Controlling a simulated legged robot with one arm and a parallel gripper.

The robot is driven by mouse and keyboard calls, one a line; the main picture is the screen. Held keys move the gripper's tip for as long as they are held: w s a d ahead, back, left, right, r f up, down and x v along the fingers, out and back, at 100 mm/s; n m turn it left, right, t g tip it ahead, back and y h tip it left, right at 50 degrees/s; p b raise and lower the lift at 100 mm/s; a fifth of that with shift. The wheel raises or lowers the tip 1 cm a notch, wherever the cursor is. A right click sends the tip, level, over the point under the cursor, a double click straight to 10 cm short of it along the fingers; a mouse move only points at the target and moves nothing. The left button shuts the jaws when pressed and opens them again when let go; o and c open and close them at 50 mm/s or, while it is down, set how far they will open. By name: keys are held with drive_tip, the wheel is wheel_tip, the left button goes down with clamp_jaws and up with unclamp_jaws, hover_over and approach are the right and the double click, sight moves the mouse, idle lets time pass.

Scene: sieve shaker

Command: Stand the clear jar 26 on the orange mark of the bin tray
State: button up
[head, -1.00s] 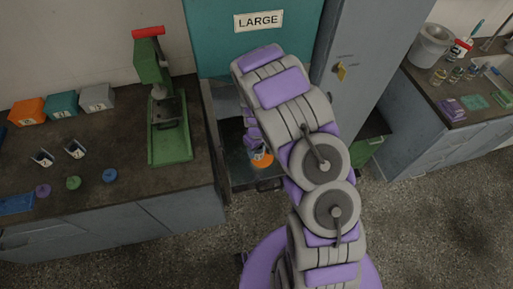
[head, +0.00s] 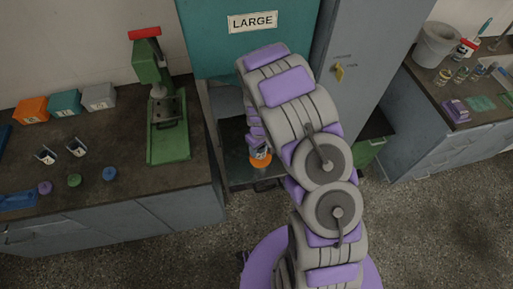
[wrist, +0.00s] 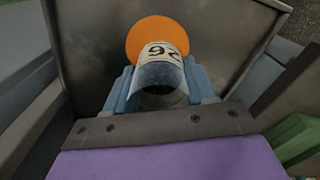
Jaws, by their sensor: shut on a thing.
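The clear jar 26 (wrist: 160,72) is between my gripper's blue fingers (wrist: 158,88) in the wrist view, its label "26" upside down. My gripper is shut on the jar. The orange mark (wrist: 157,35) is a round disc on the grey bin tray (wrist: 90,40), just beyond the jar in the wrist view. The jar overlaps the mark's near edge there; I cannot tell whether it touches the tray. In the head view the orange mark (head: 260,162) shows in the tray (head: 238,180) below the teal LARGE panel, with the jar (head: 259,151) over it. My arm hides part of the tray.
A green press (head: 167,110) with a red handle stands on the left bench, near coloured boxes (head: 64,104) and small lids (head: 74,181). A grey cabinet (head: 355,90) with a yellow padlock stands right of the tray. The right bench holds a bucket (head: 436,46) and several jars.

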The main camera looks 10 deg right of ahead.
drive_tip(key=shift+d, duration=0.3)
drive_tip(key=shift+a, duration=1.35)
drive_tip(key=shift+d+f, duration=0.25)
drive_tip(key=shift+d, duration=0.45)
drive_tip(key=shift+d+f, duration=0.2)
drive_tip(key=shift+d, duration=0.5)
drive_tip(key=shift+a+f, duration=0.4)
drive_tip(key=shift+a, duration=0.45)
drive_tip(key=shift+d, duration=0.9)
drive_tip(key=shift+a+f, duration=0.25)
drive_tip(key=shift+a, duration=0.6)
drive_tip(key=shift+d+f, duration=0.2)
drive_tip(key=shift+d, duration=0.25)
drive_tip(key=shift+a, duration=0.1)
drive_tip(key=shift+a, duration=0.35)
